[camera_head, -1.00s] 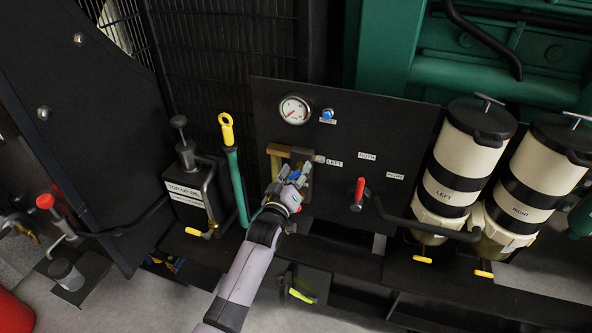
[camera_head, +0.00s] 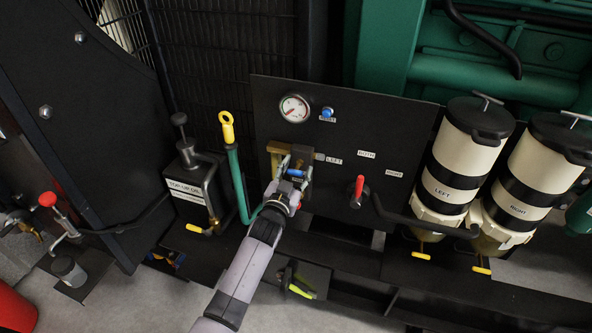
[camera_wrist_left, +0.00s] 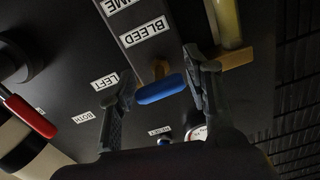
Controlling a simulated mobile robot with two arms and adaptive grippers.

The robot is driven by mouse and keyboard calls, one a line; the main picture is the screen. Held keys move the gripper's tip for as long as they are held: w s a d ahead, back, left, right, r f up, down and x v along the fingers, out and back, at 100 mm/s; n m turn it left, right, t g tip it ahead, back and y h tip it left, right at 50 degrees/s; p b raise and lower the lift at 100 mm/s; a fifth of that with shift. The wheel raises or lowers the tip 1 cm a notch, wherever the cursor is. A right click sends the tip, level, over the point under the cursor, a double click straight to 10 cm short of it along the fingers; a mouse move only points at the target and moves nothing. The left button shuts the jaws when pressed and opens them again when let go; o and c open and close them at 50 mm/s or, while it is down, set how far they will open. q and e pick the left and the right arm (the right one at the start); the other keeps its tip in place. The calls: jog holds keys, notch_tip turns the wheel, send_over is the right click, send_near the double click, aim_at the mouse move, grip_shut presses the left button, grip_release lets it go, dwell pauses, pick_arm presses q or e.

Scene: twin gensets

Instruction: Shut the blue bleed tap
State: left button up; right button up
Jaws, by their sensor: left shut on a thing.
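The lever lies across the gap between the fingers of my left gripper (camera_wrist_left: 160,68). In the head view my left gripper (camera_head: 294,168) is at the brass fitting on the black panel (camera_head: 345,128), shut on the blue lever, which shows as a small blue patch. The fingers hide part of the fitting. My right gripper is not in view.
A red-handled valve (camera_head: 359,187) is right of my gripper. A gauge (camera_head: 294,108) and blue knob (camera_head: 327,113) are above it. A yellow-topped green dipstick tube (camera_head: 235,165) stands close on the left. Two cream-and-black filters (camera_head: 462,160) stand right.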

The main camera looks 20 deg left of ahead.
pick_arm(q)
jog(key=shift+m, duration=0.3)
jog(key=o, duration=1.1)
jog(key=shift+s, duration=0.1)
jog(key=s, duration=1.2)
jog(key=shift+a, duration=0.2)
jog(key=shift+w, duration=0.1)
